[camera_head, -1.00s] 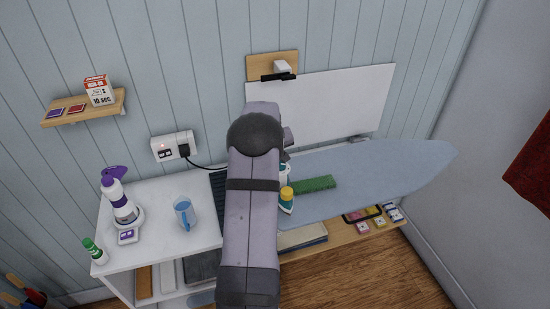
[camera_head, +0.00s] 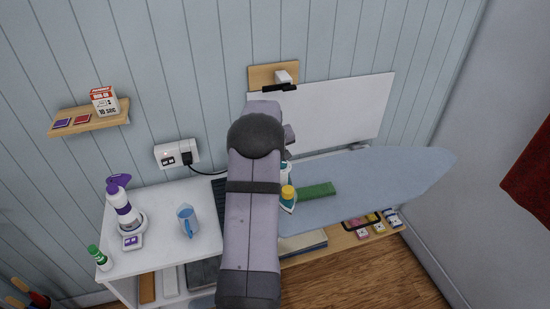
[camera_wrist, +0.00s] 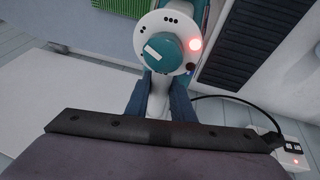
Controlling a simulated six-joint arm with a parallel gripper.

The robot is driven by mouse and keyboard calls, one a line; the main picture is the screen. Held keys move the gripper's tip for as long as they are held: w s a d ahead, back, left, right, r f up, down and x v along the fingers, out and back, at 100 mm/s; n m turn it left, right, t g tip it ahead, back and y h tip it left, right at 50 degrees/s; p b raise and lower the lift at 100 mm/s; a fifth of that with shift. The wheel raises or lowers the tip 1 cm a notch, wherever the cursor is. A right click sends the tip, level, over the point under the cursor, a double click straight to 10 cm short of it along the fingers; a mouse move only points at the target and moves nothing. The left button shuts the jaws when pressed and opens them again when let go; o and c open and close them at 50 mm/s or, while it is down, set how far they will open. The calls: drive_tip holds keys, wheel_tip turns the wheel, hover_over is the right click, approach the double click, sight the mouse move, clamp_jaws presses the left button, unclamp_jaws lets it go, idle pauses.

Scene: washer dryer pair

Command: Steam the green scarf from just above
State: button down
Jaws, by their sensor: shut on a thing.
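The green scarf (camera_head: 317,190) lies flat as a narrow strip on the blue-grey ironing board (camera_head: 390,180). A ribbed green edge of it shows at the top left of the wrist view (camera_wrist: 105,8). The white and teal iron (camera_head: 287,205), with a yellow part on it, is just left of the scarf. In the wrist view the iron (camera_wrist: 165,55) has a teal dial and a glowing red light. My gripper (camera_wrist: 157,100) is shut on its white handle; in the head view my arm hides the gripper. I cannot tell the iron's height over the board.
A dark ribbed rest (camera_wrist: 245,45) lies beside the iron. A cord runs to the wall socket (camera_head: 176,154). The white counter (camera_head: 155,225) at left holds a purple-topped bottle (camera_head: 122,210), a blue jug (camera_head: 187,221) and a green-capped bottle (camera_head: 98,256). The board right of the scarf is clear.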

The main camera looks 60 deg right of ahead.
drive_tip(key=shift+d+r+p, duration=0.1)
drive_tip(key=shift+r+p, duration=0.85)
drive_tip(key=shift+r, duration=1)
drive_tip(key=shift+w, duration=0.15)
drive_tip(key=w+a+b, duration=0.3)
drive_tip(key=w+a, duration=0.6)
drive_tip(key=w, duration=0.3)
drive_tip(key=shift+w+a, duration=0.35)
